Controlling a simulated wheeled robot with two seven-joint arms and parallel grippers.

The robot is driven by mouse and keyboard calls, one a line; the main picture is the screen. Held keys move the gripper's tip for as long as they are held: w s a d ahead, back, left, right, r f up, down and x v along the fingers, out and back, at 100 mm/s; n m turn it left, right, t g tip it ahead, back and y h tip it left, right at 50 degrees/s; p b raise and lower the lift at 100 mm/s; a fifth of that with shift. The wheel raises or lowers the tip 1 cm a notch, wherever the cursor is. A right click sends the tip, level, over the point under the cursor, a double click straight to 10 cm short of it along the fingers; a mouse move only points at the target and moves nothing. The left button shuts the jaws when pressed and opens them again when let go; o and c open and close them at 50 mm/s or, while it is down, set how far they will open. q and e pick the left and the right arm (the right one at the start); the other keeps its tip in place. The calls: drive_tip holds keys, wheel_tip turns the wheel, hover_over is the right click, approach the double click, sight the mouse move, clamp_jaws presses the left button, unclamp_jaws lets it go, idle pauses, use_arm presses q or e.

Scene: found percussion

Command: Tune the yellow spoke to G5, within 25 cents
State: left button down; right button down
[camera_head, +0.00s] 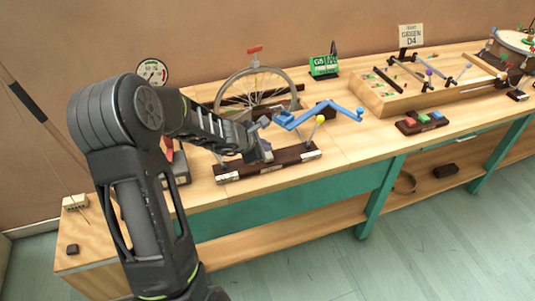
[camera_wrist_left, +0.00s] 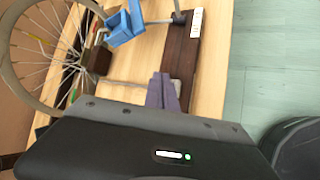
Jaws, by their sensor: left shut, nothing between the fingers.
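A bicycle wheel (camera_head: 257,87) stands upright on the bench behind a dark wooden base (camera_head: 289,165); its rim and spokes show in the left wrist view (camera_wrist_left: 48,78). My left gripper (camera_head: 264,152) is shut and empty, just left of the tool and over the base. A green display (camera_head: 324,66) reads G5. My right gripper is not in view.
A round dial (camera_head: 152,71) stands behind my arm. A wooden box with colored pegs (camera_head: 395,93) is at right, with a small block with colored buttons (camera_head: 422,122) in front. A GREEN D4 card (camera_head: 411,36) stands behind.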

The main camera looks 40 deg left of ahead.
use_arm(q)
drive_tip(key=shift+r, duration=0.1)
drive_tip(key=shift+r+p, duration=2.25)
drive_tip(key=shift+r, duration=0.15)
idle(0.4)
